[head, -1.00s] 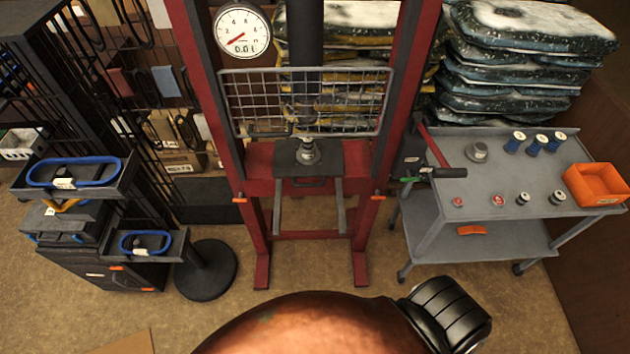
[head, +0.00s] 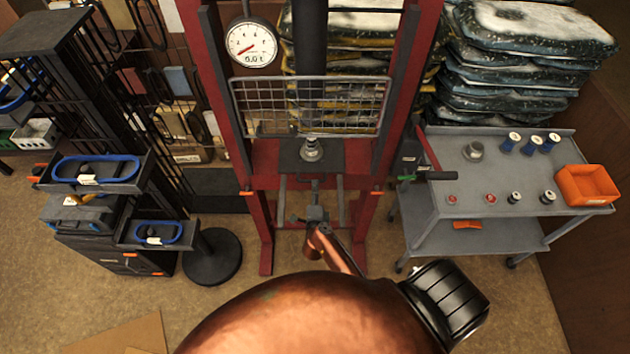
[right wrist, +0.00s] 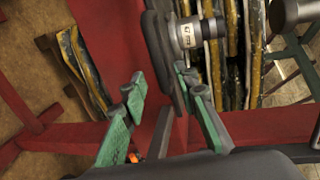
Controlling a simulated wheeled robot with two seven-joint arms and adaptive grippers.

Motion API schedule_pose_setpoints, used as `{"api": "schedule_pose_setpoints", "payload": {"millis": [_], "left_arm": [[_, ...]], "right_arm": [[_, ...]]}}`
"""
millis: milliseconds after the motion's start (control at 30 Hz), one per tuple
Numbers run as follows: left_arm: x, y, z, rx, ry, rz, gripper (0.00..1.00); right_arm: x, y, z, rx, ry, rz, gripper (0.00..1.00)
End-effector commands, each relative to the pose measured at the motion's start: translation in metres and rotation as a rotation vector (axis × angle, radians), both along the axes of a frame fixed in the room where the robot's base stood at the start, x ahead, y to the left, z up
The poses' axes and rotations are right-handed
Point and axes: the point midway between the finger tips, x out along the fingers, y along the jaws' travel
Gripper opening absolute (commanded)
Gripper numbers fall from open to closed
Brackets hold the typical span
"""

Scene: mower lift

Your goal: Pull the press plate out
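The press plate (head: 295,160) is a dark grey slab on the red press bed, with a round metal part (head: 311,149) on top. My right gripper (head: 316,188) is in front of and below the plate's near edge, between the two grey rails. In the right wrist view the plate (right wrist: 157,50) shows edge-on ahead of my right gripper (right wrist: 163,85). Its green-padded fingers are apart, with the plate's edge ahead of the gap; I cannot tell whether they touch it. My left gripper is not in view.
The red press frame (head: 213,110) stands around the plate, with a wire guard (head: 312,105) above. A grey cart (head: 435,165) with several small parts and an orange bin (head: 587,184) stands right. A black rack with trays (head: 95,188) stands left. Stacked bags are behind.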

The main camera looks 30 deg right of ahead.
Motion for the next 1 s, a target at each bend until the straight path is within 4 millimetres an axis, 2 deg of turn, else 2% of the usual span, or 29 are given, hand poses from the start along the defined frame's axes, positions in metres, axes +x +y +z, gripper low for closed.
{"api": "schedule_pose_setpoints", "payload": {"millis": [100,300,700,1000], "left_arm": [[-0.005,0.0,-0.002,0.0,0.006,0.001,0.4],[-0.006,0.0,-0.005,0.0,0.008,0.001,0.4],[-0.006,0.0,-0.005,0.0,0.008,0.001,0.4],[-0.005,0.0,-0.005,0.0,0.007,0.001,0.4]], "right_arm": [[0.018,-0.011,-0.004,-0.003,-0.002,0.002,0.28],[0.038,-0.022,-0.01,-0.002,0.0,0.003,0.28],[0.043,-0.027,-0.011,-0.002,0.0,0.002,0.27],[0.043,-0.026,-0.011,-0.002,0.0,0.002,0.07]]}}
